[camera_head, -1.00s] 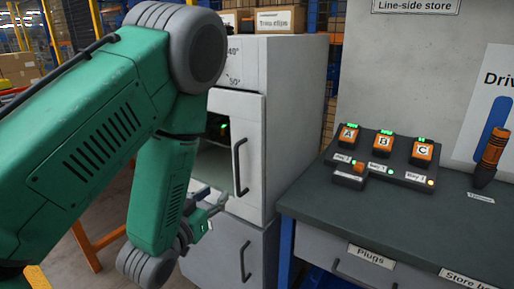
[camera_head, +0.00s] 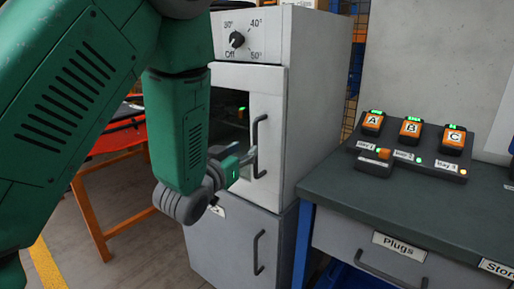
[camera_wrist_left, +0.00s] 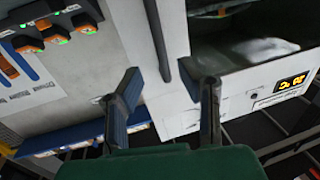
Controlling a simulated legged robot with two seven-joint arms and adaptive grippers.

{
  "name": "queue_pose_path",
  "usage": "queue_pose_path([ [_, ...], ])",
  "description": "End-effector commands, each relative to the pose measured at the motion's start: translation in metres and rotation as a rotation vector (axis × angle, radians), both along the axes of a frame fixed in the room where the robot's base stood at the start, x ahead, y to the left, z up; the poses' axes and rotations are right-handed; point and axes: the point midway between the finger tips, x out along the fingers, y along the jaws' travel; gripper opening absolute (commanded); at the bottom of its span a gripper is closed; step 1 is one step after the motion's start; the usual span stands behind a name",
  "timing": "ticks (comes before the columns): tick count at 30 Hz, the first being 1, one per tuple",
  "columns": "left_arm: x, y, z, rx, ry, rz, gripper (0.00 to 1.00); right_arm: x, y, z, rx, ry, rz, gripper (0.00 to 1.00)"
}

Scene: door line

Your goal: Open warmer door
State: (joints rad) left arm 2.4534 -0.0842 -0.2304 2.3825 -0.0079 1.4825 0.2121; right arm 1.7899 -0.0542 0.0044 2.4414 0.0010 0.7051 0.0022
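The warmer is a tall pale cabinet in the head view. Its white upper door (camera_head: 268,118) has a dark window and a dark vertical handle (camera_head: 258,148); it looks closed or nearly so. My left gripper (camera_head: 246,160) is at the lower part of this handle, over the window's right side. In the left wrist view the two fingers (camera_wrist_left: 171,80) are spread, and the handle (camera_wrist_left: 158,40) shows between their tips. I see no grip on it, and cannot tell whether they touch. Part of the window is hidden behind my left arm. My right gripper is out of view.
A knob (camera_head: 237,40) sits above the door. A grey lower drawer or door (camera_head: 225,245) has its own handle. To the right a workbench (camera_head: 400,190) carries a charger with orange blocks. An orange-legged stand (camera_head: 90,215) is at the left.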

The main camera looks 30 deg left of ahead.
Motion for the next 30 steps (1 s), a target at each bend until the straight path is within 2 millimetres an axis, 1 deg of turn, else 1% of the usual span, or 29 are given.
queue_pose_path([
  [1,0.012,0.001,0.000,0.001,-0.002,-0.001,0.33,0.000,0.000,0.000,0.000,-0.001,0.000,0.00],
  [3,0.026,0.002,0.000,0.001,-0.001,-0.001,0.33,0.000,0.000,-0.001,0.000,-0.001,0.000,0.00],
  [9,0.057,0.004,0.001,0.002,-0.001,-0.001,0.33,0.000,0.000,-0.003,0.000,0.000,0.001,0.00],
  [12,0.066,0.004,0.001,0.003,0.000,-0.001,0.33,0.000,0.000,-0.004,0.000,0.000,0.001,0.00],
  [15,0.070,0.005,0.001,0.002,0.001,-0.001,0.33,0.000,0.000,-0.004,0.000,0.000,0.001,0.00],
  [23,0.071,0.007,0.001,0.001,0.001,0.000,0.33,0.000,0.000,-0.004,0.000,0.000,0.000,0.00],
  [24,0.071,0.007,0.000,0.001,0.001,0.000,0.26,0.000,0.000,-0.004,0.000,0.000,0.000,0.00],
  [26,0.071,0.007,0.000,0.001,0.001,0.000,0.04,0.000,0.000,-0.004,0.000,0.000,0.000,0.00],
  [27,0.071,0.007,0.000,0.001,0.001,0.000,0.00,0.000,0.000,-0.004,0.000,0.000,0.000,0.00],
  [30,0.071,0.007,0.000,0.001,0.001,0.001,0.00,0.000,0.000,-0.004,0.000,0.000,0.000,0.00],
])
